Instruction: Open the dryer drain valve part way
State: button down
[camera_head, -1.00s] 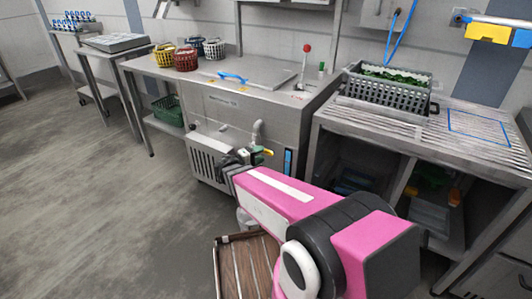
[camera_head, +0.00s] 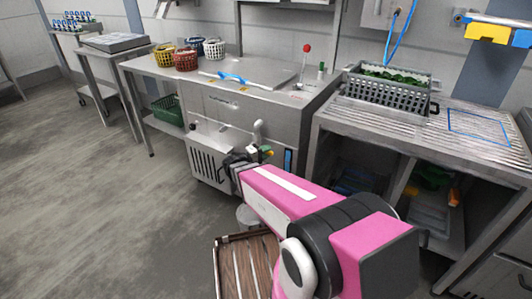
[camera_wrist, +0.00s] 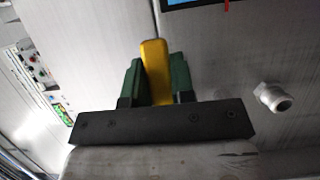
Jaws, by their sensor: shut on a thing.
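The dryer (camera_head: 262,108) is the steel cabinet at the middle of the head view, with a grey pipe (camera_head: 257,131) on its front. The drain valve's yellow handle (camera_head: 265,148) shows small at the end of my arm. In the wrist view the yellow handle (camera_wrist: 155,68) stands upright in the picture between the green fingertips of my gripper (camera_wrist: 155,82), which is shut on it. The fingers also show in the head view (camera_head: 267,153). The valve body is mostly hidden behind my gripper and wrist, so the exact handle angle cannot be told.
A pale pipe stub (camera_wrist: 273,97) sticks out right of the fingers in the wrist view. A control panel (camera_wrist: 40,70) shows at left. A bucket (camera_head: 246,217) and a slatted wooden crate (camera_head: 222,239) stand on the floor under my arm. Open floor lies to the left.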

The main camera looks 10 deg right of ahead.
jog(key=shift+r, duration=0.1)
jog(key=r+n, duration=0.1)
jog(key=n, duration=0.1)
jog(key=r+n+t+h, duration=0.1)
jog(key=n, duration=0.1)
jog(key=shift+w+a+r, duration=0.15)
jog(key=shift+a+r, duration=0.05)
jog(key=shift+r, duration=0.1)
jog(key=n, duration=0.1)
jog(key=r, duration=0.1)
jog(key=n+t, duration=0.1)
jog(key=shift+w+a+r+n+h, duration=0.25)
jog(key=shift+n+h, duration=0.05)
jog(key=shift+h, duration=0.1)
jog(key=shift+w+a+r+n+t, duration=0.25)
jog(key=shift+r+n, duration=0.1)
jog(key=shift+n, duration=0.4)
jog(key=shift+w+a+r+n+t, duration=0.15)
jog(key=shift+r+n+t, duration=0.15)
jog(key=shift+n, duration=0.45)
jog(key=c, duration=1)
grip_release()
jog(key=shift+o, duration=0.2)
jog(key=v, duration=1)
jog(key=shift+s+a+f, duration=0.15)
jog(key=shift+s+a, duration=0.05)
jog(key=shift+a, duration=0.15)
